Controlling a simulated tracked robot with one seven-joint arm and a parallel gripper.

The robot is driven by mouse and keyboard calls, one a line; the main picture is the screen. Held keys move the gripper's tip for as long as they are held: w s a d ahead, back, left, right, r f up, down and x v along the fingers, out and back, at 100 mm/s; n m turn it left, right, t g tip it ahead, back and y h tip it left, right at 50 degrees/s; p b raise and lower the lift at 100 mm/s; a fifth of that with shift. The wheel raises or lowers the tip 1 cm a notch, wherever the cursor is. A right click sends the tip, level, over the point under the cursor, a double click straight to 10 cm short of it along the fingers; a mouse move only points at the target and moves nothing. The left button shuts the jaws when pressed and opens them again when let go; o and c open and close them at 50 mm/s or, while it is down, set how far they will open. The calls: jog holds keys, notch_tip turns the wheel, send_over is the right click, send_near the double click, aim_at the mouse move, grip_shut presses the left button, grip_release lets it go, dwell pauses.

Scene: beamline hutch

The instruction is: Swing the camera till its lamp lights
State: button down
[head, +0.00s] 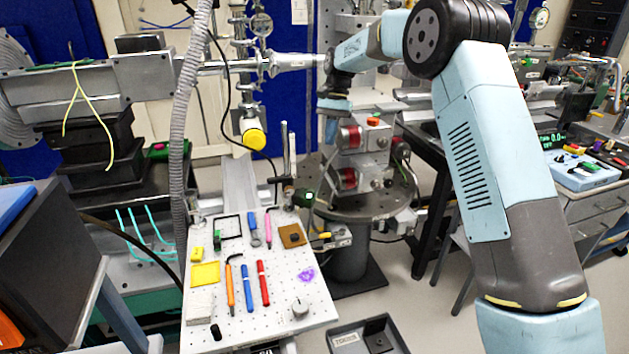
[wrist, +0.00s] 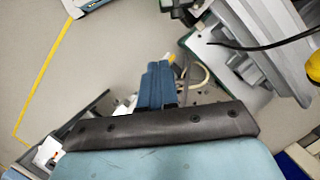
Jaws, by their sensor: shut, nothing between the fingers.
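My gripper (head: 332,130) hangs over the middle of the scene at the end of my pale blue arm, its fingers pointing down. It is empty, with its blue fingers together, and it also shows in the wrist view (wrist: 158,82). No part is clearly recognisable as the camera. A small black and green device (head: 305,197) by an upright post, left of and below my gripper, may be it. No lit lamp can be made out. An orange button or lamp (head: 373,122) tops the grey block with red-faced parts (head: 352,138), just right of my gripper.
A perforated board (head: 222,320) with pens and small tools stands in front. A yellow-capped part (head: 253,138) and a grey hose (head: 178,150) hang to the left. A metal beam pipe (head: 297,61) runs behind my gripper. A dark tray (head: 370,338) lies low in front.

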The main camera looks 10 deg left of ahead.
aim_at(314, 193)
jog(key=s+a+f, duration=0.3)
jog(key=s+f, duration=0.3)
jog(key=f, duration=0.5)
jog(key=shift+s+a+f+g, duration=0.2)
jog(key=shift+s+f+g, duration=0.1)
jog(key=shift+s+f, duration=0.1)
jog(key=shift+s+m, duration=0.4)
jog(key=shift+s, duration=0.2)
jog(key=shift+w, duration=0.1)
